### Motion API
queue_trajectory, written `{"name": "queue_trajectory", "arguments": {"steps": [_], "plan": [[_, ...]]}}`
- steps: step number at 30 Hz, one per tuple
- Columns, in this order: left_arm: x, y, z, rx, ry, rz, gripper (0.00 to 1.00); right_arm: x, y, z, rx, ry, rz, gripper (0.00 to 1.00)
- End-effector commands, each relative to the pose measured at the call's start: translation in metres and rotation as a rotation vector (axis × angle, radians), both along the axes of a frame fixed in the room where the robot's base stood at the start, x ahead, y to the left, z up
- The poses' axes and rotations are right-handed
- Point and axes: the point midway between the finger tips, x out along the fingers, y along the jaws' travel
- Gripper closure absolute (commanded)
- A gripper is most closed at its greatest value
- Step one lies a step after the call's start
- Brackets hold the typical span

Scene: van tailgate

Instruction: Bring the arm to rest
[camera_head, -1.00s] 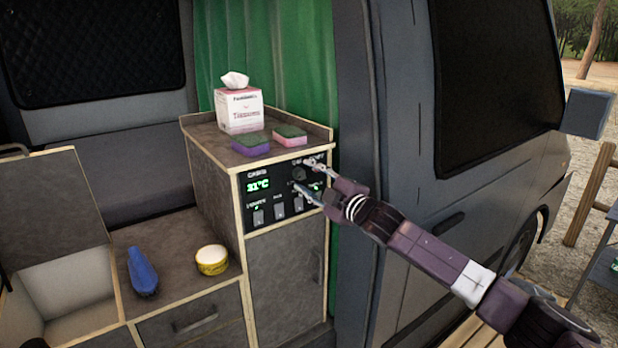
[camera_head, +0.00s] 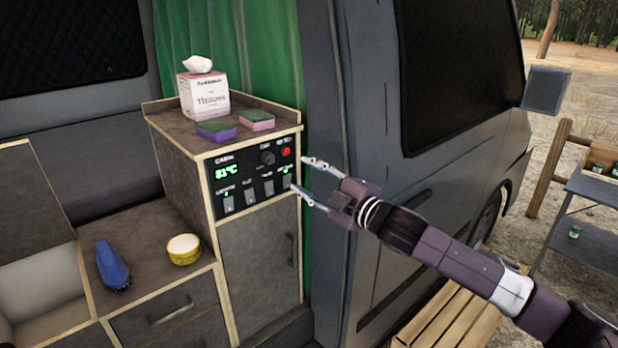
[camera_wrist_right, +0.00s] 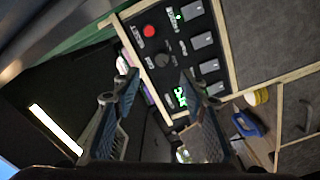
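My right gripper (camera_head: 300,178) is open and empty in the head view, just right of the cabinet's control panel (camera_head: 254,200). Its two fingers point left toward the panel, with a small gap to it. In the right wrist view the open fingers (camera_wrist_right: 155,95) show with the panel (camera_wrist_right: 192,75) beyond them. The panel has a red round button (camera_head: 286,152), a dark knob (camera_head: 268,158), a green temperature readout and several switches. My left gripper is not in view.
A tissue box (camera_head: 203,95) and two sponges (camera_head: 217,131) (camera_head: 257,120) stand on the cabinet top. A blue object (camera_head: 112,265) and a yellow-rimmed tub (camera_head: 184,249) lie on the lower counter. The van's side (camera_head: 375,180) is behind my right arm. Open ground lies at the right.

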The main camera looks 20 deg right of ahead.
Motion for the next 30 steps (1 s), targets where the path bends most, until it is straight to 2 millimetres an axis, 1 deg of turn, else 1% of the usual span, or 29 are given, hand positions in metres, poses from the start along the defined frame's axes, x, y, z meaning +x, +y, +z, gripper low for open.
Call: {"name": "queue_trajectory", "arguments": {"steps": [4,16,19,20,23,24,26,27,29,30], "plan": [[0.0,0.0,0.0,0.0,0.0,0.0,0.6,-0.006,-0.002,0.0,0.0,0.0,0.0,0.6],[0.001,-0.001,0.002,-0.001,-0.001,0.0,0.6,-0.006,-0.002,0.0,0.0,0.0,0.001,0.6],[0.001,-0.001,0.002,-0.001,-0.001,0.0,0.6,-0.008,0.002,-0.007,0.009,0.014,0.001,0.6],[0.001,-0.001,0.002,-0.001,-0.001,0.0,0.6,-0.01,0.005,-0.013,0.014,0.027,0.001,0.6],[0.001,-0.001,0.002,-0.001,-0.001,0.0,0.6,-0.021,0.022,-0.045,0.052,0.099,-0.007,0.6],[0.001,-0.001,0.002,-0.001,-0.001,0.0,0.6,-0.029,0.03,-0.063,0.074,0.143,-0.015,0.6],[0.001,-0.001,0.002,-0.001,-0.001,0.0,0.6,-0.043,0.043,-0.093,0.113,0.217,-0.034,0.6],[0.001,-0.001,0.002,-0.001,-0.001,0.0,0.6,-0.055,0.05,-0.113,0.142,0.271,-0.05,0.6],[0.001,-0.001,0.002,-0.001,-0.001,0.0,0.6,-0.074,0.059,-0.142,0.184,0.353,-0.081,0.6],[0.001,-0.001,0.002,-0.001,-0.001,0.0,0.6,-0.087,0.062,-0.161,0.213,0.407,-0.106,0.6]]}}
